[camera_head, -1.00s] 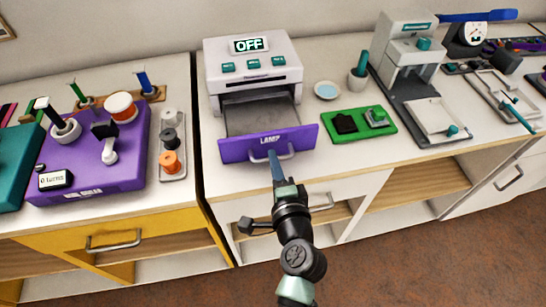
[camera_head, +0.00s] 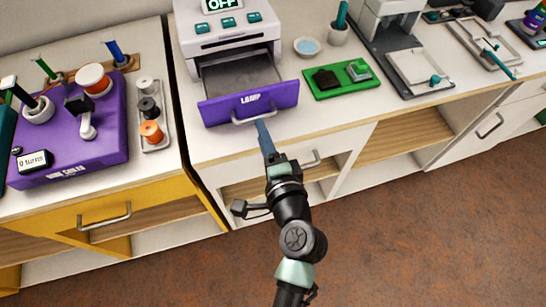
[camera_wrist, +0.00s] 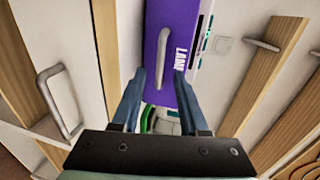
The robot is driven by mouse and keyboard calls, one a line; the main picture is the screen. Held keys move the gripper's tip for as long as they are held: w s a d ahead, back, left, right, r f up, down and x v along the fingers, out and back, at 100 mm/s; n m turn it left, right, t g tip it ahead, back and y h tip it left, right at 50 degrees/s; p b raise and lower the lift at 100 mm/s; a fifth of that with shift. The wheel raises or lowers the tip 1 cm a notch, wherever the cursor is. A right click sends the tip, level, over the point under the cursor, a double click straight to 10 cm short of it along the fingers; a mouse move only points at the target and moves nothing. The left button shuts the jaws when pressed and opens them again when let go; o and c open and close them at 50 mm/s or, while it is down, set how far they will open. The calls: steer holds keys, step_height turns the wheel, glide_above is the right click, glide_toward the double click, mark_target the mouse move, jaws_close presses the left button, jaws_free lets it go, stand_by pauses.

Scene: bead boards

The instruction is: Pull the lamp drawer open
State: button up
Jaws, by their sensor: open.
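The lamp drawer (camera_head: 222,113) has a purple front marked LAMP and stands pulled out of the white lamp unit (camera_head: 233,37), with its grey tray (camera_head: 240,75) showing. Its grey handle (camera_head: 236,121) is on the front's lower part. My gripper (camera_head: 260,122) is just in front of the handle, its fingertips close to the handle's lower edge. In the wrist view my gripper (camera_wrist: 158,78) has its two fingers apart, with the purple drawer front (camera_wrist: 170,20) beyond and between them. I cannot tell whether a finger touches the handle.
A green board (camera_head: 322,93) lies to the right of the drawer on the white counter. A purple wire-coiler box (camera_head: 60,155) and a spool tray (camera_head: 158,139) stand to the left. Cabinet handles (camera_head: 105,217) stick out below. Floor (camera_head: 430,220) is clear at the right.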

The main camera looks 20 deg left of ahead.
steer(key=v, duration=0.8)
steer(key=w+d+r+n+t+h, duration=0.1)
steer(key=w+r+n+t, duration=0.15)
steer(key=r, duration=0.75)
steer(key=w+d+r+n+t+h, duration=0.1)
steer(key=w+r+n+t, duration=0.2)
steer(key=r, duration=0.7)
steer(key=w+d+r+n+t+h, duration=0.1)
steer(key=w+r+n+t, duration=0.3)
steer(key=r, duration=0.6)
steer(key=s+d+r+t+h+p, duration=0.1)
steer(key=s+r+h+p, duration=0.1)
steer(key=r, duration=1)
steer(key=s+d+r+n+t+h+p, duration=0.1)
steer(key=r+p, duration=0.5)
steer(key=r, duration=0.6)
steer(key=s+d+r+t+h+p, duration=0.2)
steer(key=s+r+t+p, duration=0.1)
steer(key=r, duration=0.9)
steer(key=s+p, duration=0.1)
steer(key=s, duration=0.1)
steer(key=shift+s+d+n+h+p, duration=0.15)
steer(key=shift+s+n+h+p, duration=0.2)
steer(key=shift+h+p, duration=0.05)
steer(key=shift+f, duration=0.15)
